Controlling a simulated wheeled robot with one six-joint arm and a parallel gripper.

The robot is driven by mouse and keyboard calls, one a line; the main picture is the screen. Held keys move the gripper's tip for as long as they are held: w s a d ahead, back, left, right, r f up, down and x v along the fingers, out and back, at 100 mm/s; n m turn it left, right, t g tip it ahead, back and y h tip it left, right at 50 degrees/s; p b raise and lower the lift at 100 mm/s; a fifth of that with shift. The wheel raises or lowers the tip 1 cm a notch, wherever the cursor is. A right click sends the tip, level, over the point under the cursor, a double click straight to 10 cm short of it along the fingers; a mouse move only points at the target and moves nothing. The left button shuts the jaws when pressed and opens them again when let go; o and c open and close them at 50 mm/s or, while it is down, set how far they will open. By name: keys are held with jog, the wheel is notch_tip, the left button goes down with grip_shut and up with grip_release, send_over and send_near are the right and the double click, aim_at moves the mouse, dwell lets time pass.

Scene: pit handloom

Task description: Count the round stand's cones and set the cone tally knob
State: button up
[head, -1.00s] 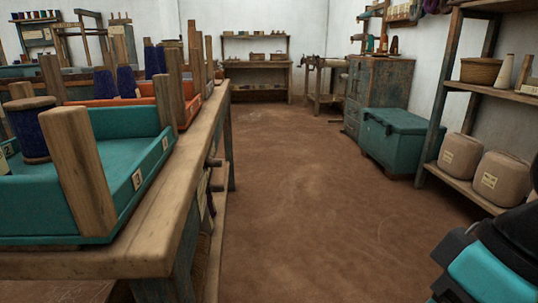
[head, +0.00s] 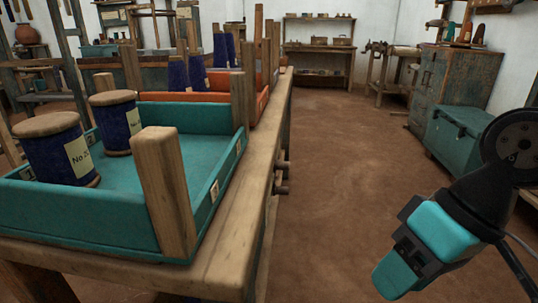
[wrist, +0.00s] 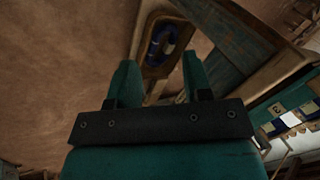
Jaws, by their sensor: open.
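No round stand or tally knob can be made out for sure in these frames. Several dark blue cones (head: 197,72) stand by the orange tray on the long bench at left. A few small brown and dark cones (head: 466,31) stand on top of the worn cabinet at the back right; what carries them is too small to tell. My gripper (wrist: 160,78) has its two teal fingers apart with nothing held between them. In the head view my arm's teal end hangs at the lower right, over the aisle floor, clear of the bench.
The wooden bench (head: 232,262) bears a teal tray (head: 75,212) with labelled dark blue spools (head: 52,150) and an orange tray (head: 262,103). A teal chest (head: 458,145) stands before the cabinet (head: 455,82). The brown floor (head: 345,150) between is clear.

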jog(key=w+a+r+m+y+p, duration=0.2)
jog(key=w+r+m+y+p, duration=0.4)
jog(key=w+p, duration=0.6)
jog(key=m+t+y+p, duration=0.3)
jog(key=m+t+p, duration=0.2)
jog(key=m+p, duration=0.7)
send_near(282, 165)
jog(key=w+x, duration=0.1)
jog(key=x, duration=0.7)
jog(key=shift+f, duration=0.4)
